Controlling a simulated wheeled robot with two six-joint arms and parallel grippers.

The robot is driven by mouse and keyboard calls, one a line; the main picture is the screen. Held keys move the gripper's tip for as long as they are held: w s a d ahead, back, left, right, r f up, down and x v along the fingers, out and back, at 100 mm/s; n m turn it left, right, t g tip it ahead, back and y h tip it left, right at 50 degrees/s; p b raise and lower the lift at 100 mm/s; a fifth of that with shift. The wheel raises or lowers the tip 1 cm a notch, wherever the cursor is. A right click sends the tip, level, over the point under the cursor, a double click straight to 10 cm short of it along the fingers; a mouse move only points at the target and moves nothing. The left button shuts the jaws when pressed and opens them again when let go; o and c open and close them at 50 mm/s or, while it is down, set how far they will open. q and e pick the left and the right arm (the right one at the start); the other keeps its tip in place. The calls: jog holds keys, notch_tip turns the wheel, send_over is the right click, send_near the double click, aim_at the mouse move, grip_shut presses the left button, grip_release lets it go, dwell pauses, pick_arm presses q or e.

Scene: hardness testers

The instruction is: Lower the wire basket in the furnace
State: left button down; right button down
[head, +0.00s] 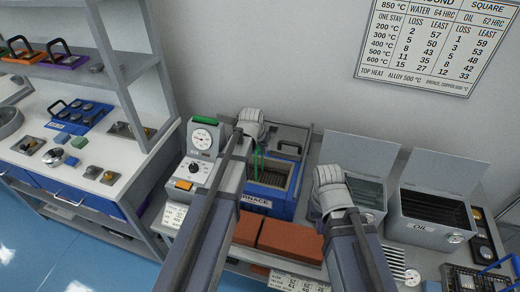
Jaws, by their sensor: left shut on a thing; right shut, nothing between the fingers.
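The blue furnace (269,205) stands on the bench in the middle, its top open over a dark ribbed chamber (280,177). My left gripper (252,128) is above the back left of the furnace, shut on the wire basket. Thin green wires (258,162) of the basket show below that gripper, at the left side of the furnace opening. My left arm hides part of the basket, so I cannot tell how deep it sits. My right gripper (330,188) is shut and empty, to the right of the furnace.
A control unit with a dial (203,140) stands left of the furnace. Orange-brown bricks (290,239) lie in front. The water tank and the oil tank (437,218), with raised lids, stand to the right. A shelf and a side bench with trays (82,116) are at left.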

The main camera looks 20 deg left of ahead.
aim_at(258, 148)
pick_arm(q)
jog(key=shift+f+b, duration=0.35)
jog(key=shift+f, duration=0.05)
dwell(0.4)
jog(key=c, duration=0.6)
grip_release()
jog(key=shift+r, duration=0.1)
jog(key=shift+r, duration=0.1)
jog(key=p+v, duration=0.7)
jog(key=shift+s+r, duration=0.2)
jog(key=shift+r, duration=0.1)
jog(key=shift+f, duration=0.1)
